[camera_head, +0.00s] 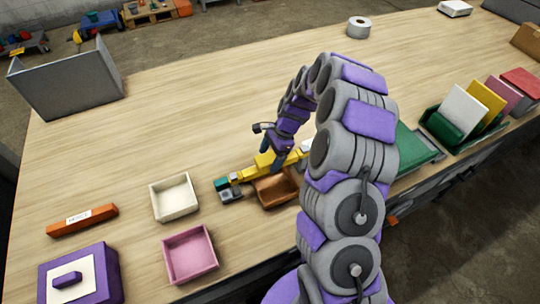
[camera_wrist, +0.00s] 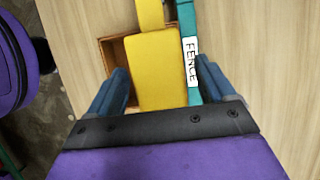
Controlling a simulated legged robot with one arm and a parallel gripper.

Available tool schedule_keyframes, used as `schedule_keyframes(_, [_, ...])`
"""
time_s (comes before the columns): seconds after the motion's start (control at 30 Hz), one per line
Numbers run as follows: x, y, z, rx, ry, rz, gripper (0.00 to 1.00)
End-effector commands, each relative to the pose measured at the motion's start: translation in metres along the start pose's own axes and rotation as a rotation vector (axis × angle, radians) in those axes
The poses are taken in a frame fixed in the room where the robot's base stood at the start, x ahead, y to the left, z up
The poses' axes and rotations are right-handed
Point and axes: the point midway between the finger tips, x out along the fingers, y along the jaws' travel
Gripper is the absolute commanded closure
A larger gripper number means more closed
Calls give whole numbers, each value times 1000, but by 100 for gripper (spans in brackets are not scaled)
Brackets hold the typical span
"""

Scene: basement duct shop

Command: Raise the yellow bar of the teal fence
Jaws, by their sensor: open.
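The yellow bar (camera_head: 246,174) lies low along the tabletop, partly hidden by my arm. In the wrist view its wide yellow block (camera_wrist: 158,72) sits between my two blue fingers. The teal fence (camera_wrist: 188,22), a thin strip with a white FENCE label, runs beside the bar on its right. A teal end of it (camera_head: 221,184) shows in the head view above a grey foot. My gripper (camera_wrist: 163,75) is open, one finger on each side of the yellow block, with a visible gap on the left. In the head view my gripper (camera_head: 272,160) points down at the bar.
A brown open box (camera_head: 274,200) stands close by the bar, with its edge also under it in the wrist view (camera_wrist: 113,52). A cream tray (camera_head: 157,212) and a pink tray (camera_head: 165,273) stand to the left. The table's middle and back are mostly clear.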

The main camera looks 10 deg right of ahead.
Motion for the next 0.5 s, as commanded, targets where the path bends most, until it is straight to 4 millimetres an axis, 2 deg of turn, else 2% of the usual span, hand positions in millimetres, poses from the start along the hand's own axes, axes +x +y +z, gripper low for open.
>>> schedule_keyframes(0.13, [-8,0,0,0,0,0,17])
schedule_keyframes(0.23, [-22,-1,0,0,1,-2,17])
schedule_keyframes(0.5, [-82,-2,-1,1,2,-5,17])
